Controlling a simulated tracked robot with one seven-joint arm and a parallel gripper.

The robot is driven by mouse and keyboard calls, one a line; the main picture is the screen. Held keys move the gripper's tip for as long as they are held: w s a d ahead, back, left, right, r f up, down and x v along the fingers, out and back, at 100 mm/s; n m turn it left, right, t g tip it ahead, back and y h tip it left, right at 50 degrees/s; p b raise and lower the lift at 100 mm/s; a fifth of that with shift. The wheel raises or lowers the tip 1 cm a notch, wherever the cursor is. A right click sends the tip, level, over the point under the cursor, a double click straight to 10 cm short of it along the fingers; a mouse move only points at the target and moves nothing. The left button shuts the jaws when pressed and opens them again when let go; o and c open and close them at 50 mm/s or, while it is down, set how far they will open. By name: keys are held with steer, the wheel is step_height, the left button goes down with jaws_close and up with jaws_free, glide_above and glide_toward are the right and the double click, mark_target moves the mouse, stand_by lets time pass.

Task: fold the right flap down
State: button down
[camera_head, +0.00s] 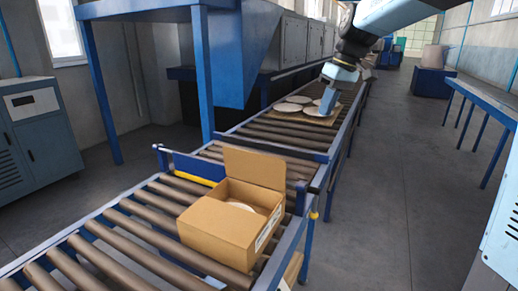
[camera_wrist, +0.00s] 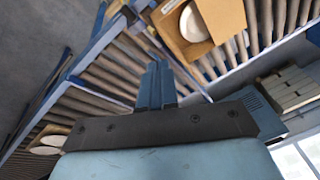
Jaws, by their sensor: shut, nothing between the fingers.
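An open cardboard box (camera_head: 215,222) stands on the near conveyor rollers, with a white label on its right side. One flap (camera_head: 254,168) stands upright at its back edge. A white plate (camera_head: 240,206) lies inside, partly hidden by the walls. I cannot clearly tell which flap is the right one. The box also shows at the top of the wrist view (camera_wrist: 170,38), with the plate (camera_wrist: 193,22) in it and a tan panel beside it. My gripper (camera_head: 327,106) is well behind the box and apart from it. Its blue fingers (camera_wrist: 156,84) are together and empty.
Several white plates (camera_head: 293,100) lie on a brown board behind the box, close to my gripper. A blue frame post (camera_head: 204,75) rises left of the conveyor. A blue table (camera_head: 488,95) stands at the right. The floor between is clear.

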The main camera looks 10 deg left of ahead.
steer(key=w+a+f+n+g+y, duration=0.1)
steer(key=w+a+f+n+g, duration=0.15)
steer(key=w+a+f, duration=0.4)
steer(key=w+a+f+n+g+y, duration=0.2)
steer(key=w+a+f+n, duration=0.2)
steer(key=w+a, duration=0.5)
glide_toward(251, 160)
step_height(251, 160, down, 3)
steer(key=w, duration=0.3)
steer(key=shift+s+a+f, duration=0.3)
steer(key=shift+s+a, duration=0.35)
steer(key=shift+s, duration=0.3)
steer(key=shift+s+a+f, duration=0.25)
steer(key=shift+s+a, duration=0.35)
steer(key=shift+s, duration=0.4)
